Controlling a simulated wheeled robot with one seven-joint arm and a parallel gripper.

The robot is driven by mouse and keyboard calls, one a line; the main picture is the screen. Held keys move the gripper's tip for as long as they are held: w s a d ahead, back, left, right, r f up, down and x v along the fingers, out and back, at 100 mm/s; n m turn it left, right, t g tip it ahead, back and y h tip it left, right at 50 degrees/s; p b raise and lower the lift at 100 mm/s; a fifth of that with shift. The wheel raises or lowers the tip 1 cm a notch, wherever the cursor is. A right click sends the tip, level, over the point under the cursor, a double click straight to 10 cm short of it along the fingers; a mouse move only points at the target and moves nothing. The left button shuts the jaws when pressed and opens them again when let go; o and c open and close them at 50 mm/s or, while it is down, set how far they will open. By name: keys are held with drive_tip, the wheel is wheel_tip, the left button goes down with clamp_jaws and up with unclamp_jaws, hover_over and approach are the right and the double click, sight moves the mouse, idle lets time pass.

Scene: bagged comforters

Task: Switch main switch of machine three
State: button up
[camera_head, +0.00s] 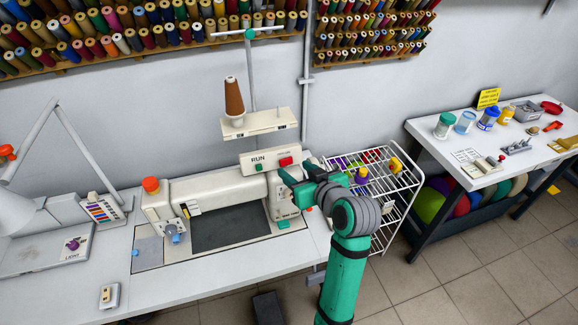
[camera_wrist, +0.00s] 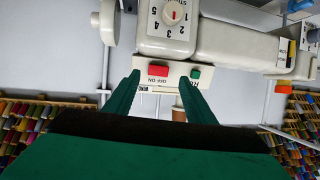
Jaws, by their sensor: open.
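A cream sewing machine (camera_head: 215,200) stands on the white table. At its upper right, a cream panel (camera_head: 270,160) carries a red rocker switch (camera_head: 285,162) and a green button (camera_head: 259,167) under the word RUN. In the wrist view, the picture is upside down; the red switch (camera_wrist: 158,70) is marked OFF ON and the green button (camera_wrist: 196,74) sits to its right. My gripper (camera_head: 287,187) is open beside the machine's right end, close to the panel. In the wrist view my gripper (camera_wrist: 161,82) has its fingers spread on either side of the red switch, apparently empty. No machine number is readable.
A thread cone (camera_head: 234,100) stands on a cream stand behind the machine. A white wire rack (camera_head: 385,175) is right of the table. A second table (camera_head: 480,130) holds jars and tools.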

sight(286, 163)
drive_tip(key=x, duration=0.3)
drive_tip(key=shift+w+d+f, duration=0.1)
drive_tip(key=shift+w+d, duration=0.05)
drive_tip(key=shift+d, duration=0.05)
drive_tip(key=shift+w+a+f, duration=0.15)
drive_tip(key=shift+w+a, duration=0.15)
